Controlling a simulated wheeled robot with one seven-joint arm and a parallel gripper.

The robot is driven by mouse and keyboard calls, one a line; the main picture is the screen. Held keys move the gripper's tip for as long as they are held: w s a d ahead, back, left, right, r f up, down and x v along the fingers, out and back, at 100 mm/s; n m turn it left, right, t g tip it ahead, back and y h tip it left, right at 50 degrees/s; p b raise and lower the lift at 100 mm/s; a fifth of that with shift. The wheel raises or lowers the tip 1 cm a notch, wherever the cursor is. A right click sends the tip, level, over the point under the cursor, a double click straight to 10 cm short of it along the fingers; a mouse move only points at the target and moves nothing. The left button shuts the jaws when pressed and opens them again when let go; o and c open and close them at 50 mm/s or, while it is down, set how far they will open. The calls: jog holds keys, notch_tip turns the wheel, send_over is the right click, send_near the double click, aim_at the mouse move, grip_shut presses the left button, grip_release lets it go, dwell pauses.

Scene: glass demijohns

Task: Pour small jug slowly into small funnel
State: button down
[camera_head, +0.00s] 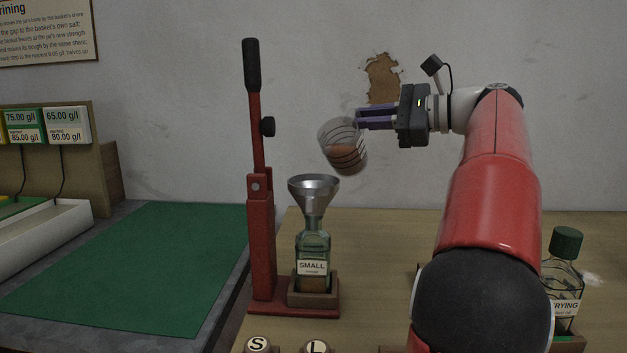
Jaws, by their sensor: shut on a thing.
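The small jug (343,146) is a clear cup with dark ring marks and brownish liquid inside. My gripper (362,119) is shut on its upper right side and holds it in the air, tilted with its mouth toward the upper left. The jug is above and slightly right of the small metal funnel (314,190), apart from it. The funnel sits upright in the neck of a greenish glass bottle labelled SMALL (313,250). No stream of liquid shows between jug and funnel.
The bottle stands in a wooden holder (313,297) on a red lever press (261,235), whose tall handle rises left of the funnel. A labelled, green-capped bottle (564,270) stands at right. Knobs S (257,345) and L (317,346) are in front. A green mat (130,255) lies clear at left.

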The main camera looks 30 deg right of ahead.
jog(key=shift+s+a+r+n, duration=0.2)
jog(key=shift+a+r+n, duration=0.2)
jog(key=shift+r+n, duration=0.25)
dwell(0.4)
jog(key=shift+s+a+n+h, duration=0.25)
jog(key=shift+a+n, duration=0.25)
jog(key=shift+n, duration=0.25)
dwell(1.0)
jog(key=shift+s+a+r+n+h, duration=0.15)
jog(key=shift+a+r+n+h, duration=0.05)
jog(key=shift+a+r+n, duration=0.25)
jog(key=shift+s+a+r+n+h, duration=0.15)
jog(key=shift+a+r+n, duration=0.15)
jog(key=shift+r+n, duration=0.25)
dwell(2.0)
